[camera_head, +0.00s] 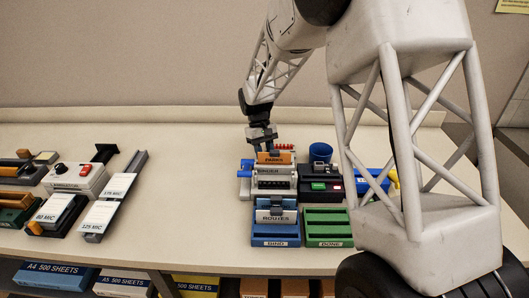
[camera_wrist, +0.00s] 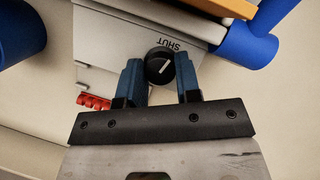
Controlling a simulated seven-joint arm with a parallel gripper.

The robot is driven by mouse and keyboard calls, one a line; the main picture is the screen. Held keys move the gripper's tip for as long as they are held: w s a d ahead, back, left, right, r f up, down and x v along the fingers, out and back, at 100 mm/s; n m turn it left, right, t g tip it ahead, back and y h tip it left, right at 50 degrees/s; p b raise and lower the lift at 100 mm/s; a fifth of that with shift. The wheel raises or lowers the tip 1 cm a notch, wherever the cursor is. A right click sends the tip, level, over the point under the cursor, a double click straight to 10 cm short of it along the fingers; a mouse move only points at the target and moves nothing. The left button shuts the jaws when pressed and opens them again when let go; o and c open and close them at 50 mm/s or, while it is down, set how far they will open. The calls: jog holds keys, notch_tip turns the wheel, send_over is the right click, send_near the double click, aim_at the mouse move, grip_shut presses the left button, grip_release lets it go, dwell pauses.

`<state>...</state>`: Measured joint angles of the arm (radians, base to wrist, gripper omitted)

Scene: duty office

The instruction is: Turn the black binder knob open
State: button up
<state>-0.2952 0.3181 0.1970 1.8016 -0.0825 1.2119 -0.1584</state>
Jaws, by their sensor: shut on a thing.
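The black binder knob (camera_wrist: 156,70) shows in the wrist view as a round dial with a white pointer line, on a light grey panel. The pointer slants up and right, towards the upside-down word SHUT (camera_wrist: 178,46) printed beside the knob. My gripper (camera_wrist: 159,62) has its two blue fingers on either side of the knob, shut on it. In the head view my gripper (camera_head: 264,143) reaches down behind the grey binder machine (camera_head: 274,184), labelled BINDER. The knob is hidden there.
An orange PARKS piece (camera_head: 275,157) stands on top of the machine. A black box (camera_head: 318,185) with lit buttons and a blue cup (camera_head: 320,152) are to its right. Blue ROUTES and green DONE (camera_head: 325,226) trays lie in front. Bare table lies left of the machine.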

jog(key=m+y, duration=0.1)
jog(key=m, duration=0.2)
jog(key=shift+d+m, duration=0.1)
jog(key=shift+m, duration=0.3)
jog(key=m+y, duration=0.1)
jog(key=m, duration=0.2)
jog(key=shift+m+y, duration=0.3)
jog(key=shift+y, duration=0.1)
jog(key=m+y, duration=0.1)
jog(key=m, duration=0.2)
jog(key=shift+d+m, duration=0.15)
jog(key=shift+m, duration=0.25)
jog(key=shift+m+t+y, duration=0.4)
jog(key=shift+m+y, duration=0.4)
jog(key=shift+m, duration=1)
jog(key=o, duration=0.6)
jog(key=shift+r, duration=0.1)
